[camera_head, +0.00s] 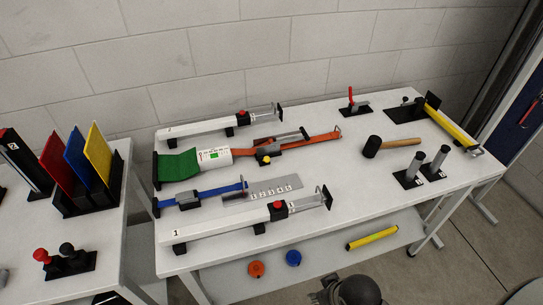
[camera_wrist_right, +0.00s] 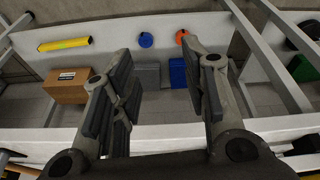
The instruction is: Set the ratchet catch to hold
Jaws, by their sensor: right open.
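I cannot tell for certain which part is the ratchet catch. A likely one is the small dark block with a yellow piece (camera_head: 264,159) on the orange strap (camera_head: 312,141), mid-table in the head view; its setting is too small to read. White rails with red knobs lie behind it (camera_head: 208,124) and in front of it (camera_head: 240,220). My right gripper (camera_wrist_right: 160,75) is open and empty in the wrist view, its fingers wide apart. In the head view, part of my right arm shows at the bottom edge, in front of the table. My left gripper is not in view.
The white table (camera_head: 330,220) also holds a blue strap (camera_head: 217,189), a number plate (camera_head: 262,190), a mallet (camera_head: 388,146) and dark cylinders. A lower shelf carries a yellow tube (camera_head: 372,238) and orange (camera_head: 256,268) and blue discs (camera_head: 293,258). Coloured panels (camera_head: 78,160) stand left.

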